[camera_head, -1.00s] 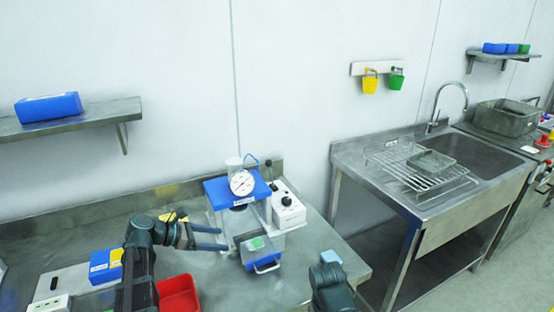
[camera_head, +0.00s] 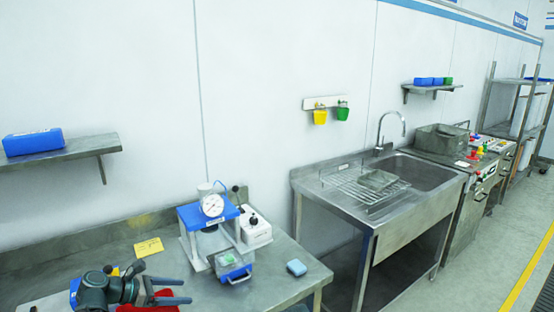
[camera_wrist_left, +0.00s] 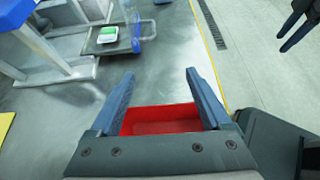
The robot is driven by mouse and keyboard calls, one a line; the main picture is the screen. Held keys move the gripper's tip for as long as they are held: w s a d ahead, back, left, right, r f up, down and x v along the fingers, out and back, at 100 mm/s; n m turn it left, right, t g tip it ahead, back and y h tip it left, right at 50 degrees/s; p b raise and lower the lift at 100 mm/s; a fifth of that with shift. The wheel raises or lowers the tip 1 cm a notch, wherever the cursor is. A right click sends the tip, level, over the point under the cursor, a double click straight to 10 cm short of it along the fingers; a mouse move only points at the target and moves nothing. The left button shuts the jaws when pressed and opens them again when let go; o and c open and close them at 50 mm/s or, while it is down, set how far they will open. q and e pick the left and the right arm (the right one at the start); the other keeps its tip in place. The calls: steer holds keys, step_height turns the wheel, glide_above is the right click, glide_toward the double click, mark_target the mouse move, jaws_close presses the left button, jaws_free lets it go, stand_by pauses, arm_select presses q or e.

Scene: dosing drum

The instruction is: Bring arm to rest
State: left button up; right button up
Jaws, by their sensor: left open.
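My left gripper (camera_head: 183,290) is at the lower left of the head view, above the worktop, with its two blue fingers apart and nothing between them. In the left wrist view the open fingers (camera_wrist_left: 159,75) hang over a red tray (camera_wrist_left: 160,119). In the head view the red tray (camera_head: 150,308) is mostly hidden behind the gripper. Blue fingers of my right gripper (camera_wrist_left: 298,24) show at the top right of the left wrist view, partly cut off.
A yellow card (camera_head: 149,247) lies behind. A sink (camera_head: 430,172) stands right.

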arm_select(q)
steer(key=s+d+f+m+g, duration=0.1)
steer(key=d+m, duration=0.1)
steer(key=d, duration=0.1)
steer(key=s+d+f+m+g+y, duration=0.1)
steer(key=d+m, duration=0.1)
steer(key=d, duration=0.1)
steer(key=s+d+f+m+g, duration=0.1)
steer(key=d+m, duration=0.1)
steer(key=d, duration=0.1)
steer(key=shift+f+p, duration=0.35)
steer(key=shift+f, duration=0.05)
steer(key=s+d+f+m+g+y+p, duration=0.1)
steer(key=s+d+m+y, duration=0.4)
steer(key=m, duration=0.6)
steer(key=s+d+f+m+g+y+p, duration=0.1)
steer(key=s+d+f+m+g+y, duration=0.2)
steer(key=s+d+m+y, duration=0.2)
steer(key=s+d+m, duration=0.3)
steer(key=s+m, duration=0.2)
steer(key=m, duration=0.1)
steer(key=shift+f+y, duration=0.3)
steer(key=shift+f, duration=0.1)
steer(key=shift+c, duration=0.4)
